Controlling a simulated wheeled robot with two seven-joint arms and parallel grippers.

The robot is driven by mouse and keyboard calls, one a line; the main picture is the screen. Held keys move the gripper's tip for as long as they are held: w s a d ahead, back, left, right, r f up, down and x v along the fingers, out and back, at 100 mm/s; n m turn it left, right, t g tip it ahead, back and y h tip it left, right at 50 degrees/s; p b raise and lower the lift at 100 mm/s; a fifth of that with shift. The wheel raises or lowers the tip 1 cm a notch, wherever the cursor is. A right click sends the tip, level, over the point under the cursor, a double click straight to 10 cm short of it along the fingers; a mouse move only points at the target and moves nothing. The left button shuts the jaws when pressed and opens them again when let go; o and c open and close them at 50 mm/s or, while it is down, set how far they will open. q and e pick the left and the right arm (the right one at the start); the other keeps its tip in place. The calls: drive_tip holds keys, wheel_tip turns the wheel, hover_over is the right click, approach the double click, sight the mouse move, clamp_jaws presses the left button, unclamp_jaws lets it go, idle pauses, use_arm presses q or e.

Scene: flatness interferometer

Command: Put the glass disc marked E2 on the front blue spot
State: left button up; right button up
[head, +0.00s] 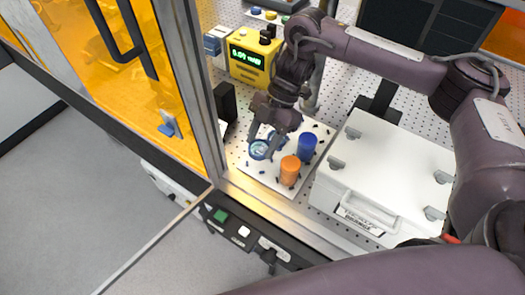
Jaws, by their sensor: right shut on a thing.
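My right gripper (265,138) reaches down over a white perforated plate (248,168) and is shut on a small round glass disc (259,150) with a dark blue edge and pale centre. The disc is low over the front left of the plate; I cannot tell whether it touches. Its marking is too small to read, and the spot under it is hidden or merges with its blue edge. Another blue round patch (277,138) shows behind it, partly covered by the gripper. My left gripper is not in view.
A blue cylinder (307,147) and an orange cylinder (289,171) stand close to the right. A white case (372,165) is further right, a yellow meter (250,64) behind, a black block (225,102) left. An orange-glazed door frame (196,85) borders the left.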

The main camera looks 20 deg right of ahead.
sight(267, 143)
drive_tip(key=shift+f, duration=2.5)
drive_tip(key=o, duration=1)
drive_tip(key=shift+r, duration=0.1)
drive_tip(key=v, duration=1.2)
